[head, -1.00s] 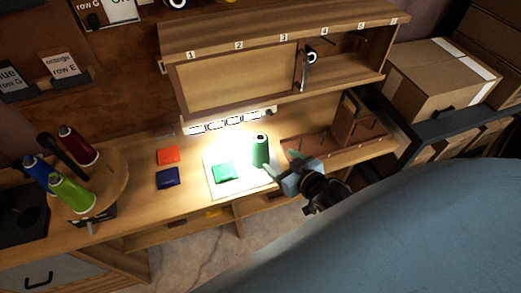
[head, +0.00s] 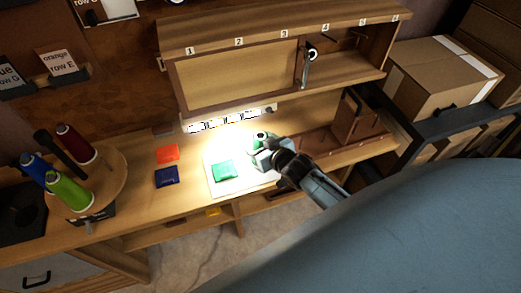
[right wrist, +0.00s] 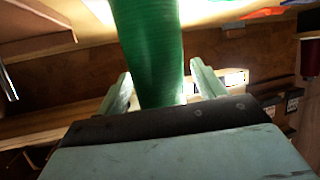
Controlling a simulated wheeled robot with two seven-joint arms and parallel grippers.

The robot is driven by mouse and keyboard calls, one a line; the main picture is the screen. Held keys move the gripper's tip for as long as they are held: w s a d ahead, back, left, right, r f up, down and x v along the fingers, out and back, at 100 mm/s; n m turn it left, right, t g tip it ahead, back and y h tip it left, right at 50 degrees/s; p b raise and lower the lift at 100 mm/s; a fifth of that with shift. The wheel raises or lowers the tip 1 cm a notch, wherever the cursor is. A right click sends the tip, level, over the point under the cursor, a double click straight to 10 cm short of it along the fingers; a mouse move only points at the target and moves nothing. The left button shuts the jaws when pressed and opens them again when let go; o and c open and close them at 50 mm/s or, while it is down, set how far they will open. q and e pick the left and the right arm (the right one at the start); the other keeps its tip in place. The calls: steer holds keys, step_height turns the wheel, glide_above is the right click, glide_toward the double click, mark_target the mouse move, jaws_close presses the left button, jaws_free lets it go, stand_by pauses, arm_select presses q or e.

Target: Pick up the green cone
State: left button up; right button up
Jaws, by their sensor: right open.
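The dark green cone (head: 261,136) stands upright on the lit white sheet on the bench. In the head view my right gripper (head: 264,153) hides most of it, leaving its top in sight. In the right wrist view the green cone (right wrist: 150,50) fills the gap between the two fingers of my right gripper (right wrist: 162,85). The fingers are open, one on each side of it. Whether either finger touches it I cannot tell. My left gripper is not in view.
A green square (head: 224,171) lies on the white sheet (head: 233,188), with orange (head: 167,153) and blue (head: 167,177) squares to its left. A round stand (head: 112,170) at left holds several cones, one lime green (head: 70,193). A numbered cabinet (head: 235,80) stands behind.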

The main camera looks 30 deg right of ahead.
steer(key=c, duration=1.2)
